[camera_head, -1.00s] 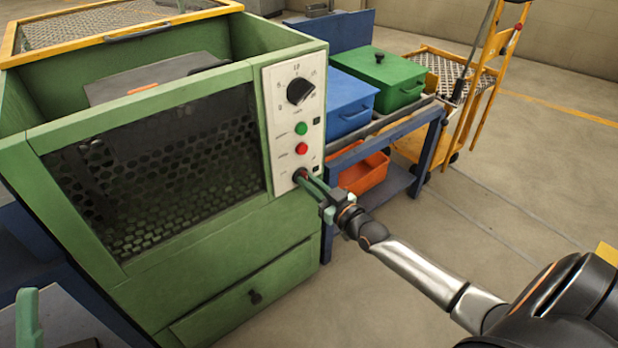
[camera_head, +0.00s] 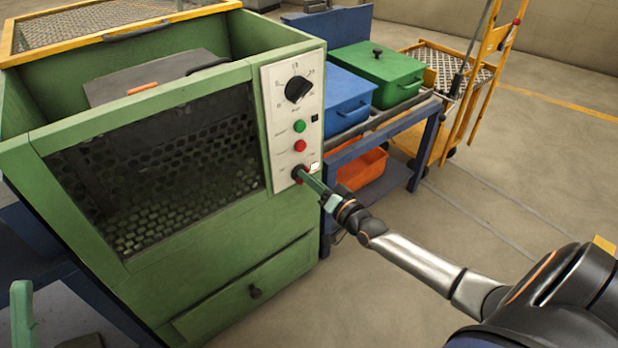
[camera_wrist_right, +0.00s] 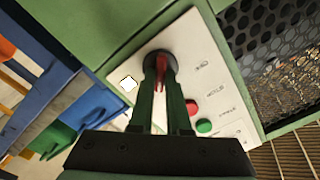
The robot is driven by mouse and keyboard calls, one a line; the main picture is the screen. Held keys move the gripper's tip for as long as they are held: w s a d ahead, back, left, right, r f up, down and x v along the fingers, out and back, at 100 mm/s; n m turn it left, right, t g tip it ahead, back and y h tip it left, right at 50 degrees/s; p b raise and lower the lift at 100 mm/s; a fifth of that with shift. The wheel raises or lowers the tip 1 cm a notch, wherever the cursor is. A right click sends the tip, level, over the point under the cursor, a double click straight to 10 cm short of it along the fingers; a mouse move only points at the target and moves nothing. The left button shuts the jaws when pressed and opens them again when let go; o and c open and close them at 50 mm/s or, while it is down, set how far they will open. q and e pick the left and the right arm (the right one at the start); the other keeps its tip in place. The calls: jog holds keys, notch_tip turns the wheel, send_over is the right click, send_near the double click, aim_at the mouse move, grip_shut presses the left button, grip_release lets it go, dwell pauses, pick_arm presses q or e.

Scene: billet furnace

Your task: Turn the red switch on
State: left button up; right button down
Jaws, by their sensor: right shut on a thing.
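The red switch (camera_head: 298,171) is a small rotary knob with a dark round base, low on the white control panel (camera_head: 282,92) of the green furnace. In the right wrist view the red switch (camera_wrist_right: 161,67) lies between the fingertips of my right gripper (camera_wrist_right: 160,85). In the head view my right gripper (camera_head: 308,181) reaches it from the lower right and is shut on it. A small square lamp (camera_head: 315,166) beside the switch shows bright white. One green finger of my left gripper (camera_head: 22,315) shows at the lower left, away from the panel; its opening is unclear.
Above the switch are a red button (camera_head: 300,146), a green button (camera_head: 299,127) and a black dial (camera_head: 298,89). Right of the furnace, a blue bench carries a blue box (camera_head: 347,98) and a green box (camera_head: 378,68). A yellow trolley (camera_head: 480,90) stands behind.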

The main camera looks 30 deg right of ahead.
jog(key=shift+m, duration=0.4)
jog(key=c, duration=0.9)
grip_release()
pick_arm(q)
notch_tip(320, 180, up, 4)
jog(key=p, duration=0.4)
jog(key=shift+s+a+f+m, duration=0.1)
jog(key=shift+a+m, duration=0.05)
jog(key=shift+m, duration=0.15)
pick_arm(e)
jog(key=s, duration=0.8)
jog(key=s+d, duration=0.1)
jog(key=s, duration=0.3)
jog(key=shift+s, duration=0.25)
